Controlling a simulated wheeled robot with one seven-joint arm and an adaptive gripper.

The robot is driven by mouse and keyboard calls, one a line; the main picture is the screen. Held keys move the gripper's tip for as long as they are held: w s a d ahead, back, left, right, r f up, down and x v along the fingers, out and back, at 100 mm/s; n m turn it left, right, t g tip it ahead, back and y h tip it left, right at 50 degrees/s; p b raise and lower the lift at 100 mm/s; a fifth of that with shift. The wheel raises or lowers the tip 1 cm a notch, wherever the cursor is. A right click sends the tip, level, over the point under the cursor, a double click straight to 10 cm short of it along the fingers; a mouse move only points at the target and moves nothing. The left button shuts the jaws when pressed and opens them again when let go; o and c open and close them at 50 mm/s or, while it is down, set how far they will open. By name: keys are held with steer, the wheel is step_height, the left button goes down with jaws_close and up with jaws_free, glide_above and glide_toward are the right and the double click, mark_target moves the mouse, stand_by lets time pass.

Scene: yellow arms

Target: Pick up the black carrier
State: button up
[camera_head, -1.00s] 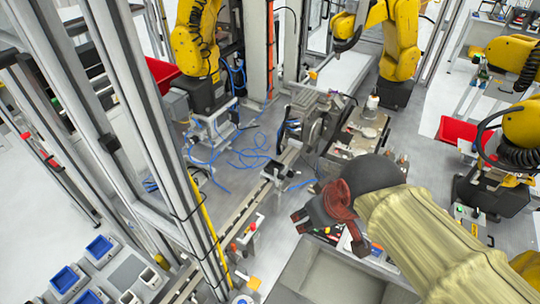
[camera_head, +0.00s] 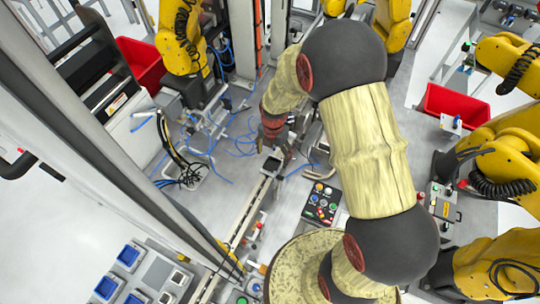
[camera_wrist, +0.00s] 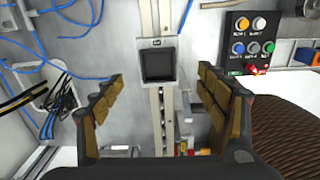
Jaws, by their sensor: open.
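The black carrier (camera_wrist: 159,64) is a dark square piece with a grey rim, sitting on the rail in the wrist view. In the head view the carrier (camera_head: 271,165) shows small at the far end of the rail. My gripper (camera_wrist: 160,100) is open and empty, with one finger on each side of the picture and the carrier between and beyond them. In the head view my gripper (camera_head: 272,140) hangs close to the carrier, apart from it as far as I can see.
The narrow rail (camera_head: 246,212) runs toward the front. A button panel (camera_wrist: 251,42) stands right of the carrier. Blue cables (camera_wrist: 75,18) and black cables (camera_wrist: 62,100) lie to the left. Yellow robot arms (camera_head: 510,155) stand around the cell.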

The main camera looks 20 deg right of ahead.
mark_target(272, 165)
step_height(272, 165, down, 3)
steer(key=shift+s+r, duration=0.1)
steer(key=shift+r, duration=0.05)
steer(key=shift+w+f+p, duration=0.15)
steer(key=shift+f+p, duration=0.25)
steer(key=shift+f, duration=0.95)
steer(key=shift+w+f+p, duration=0.1)
steer(key=shift+f+p, duration=0.3)
steer(key=shift+f, duration=0.9)
steer(key=shift+a, duration=0.1)
steer(key=shift+c, duration=1.2)
steer(key=c, duration=1.1)
steer(key=shift+c, duration=0.9)
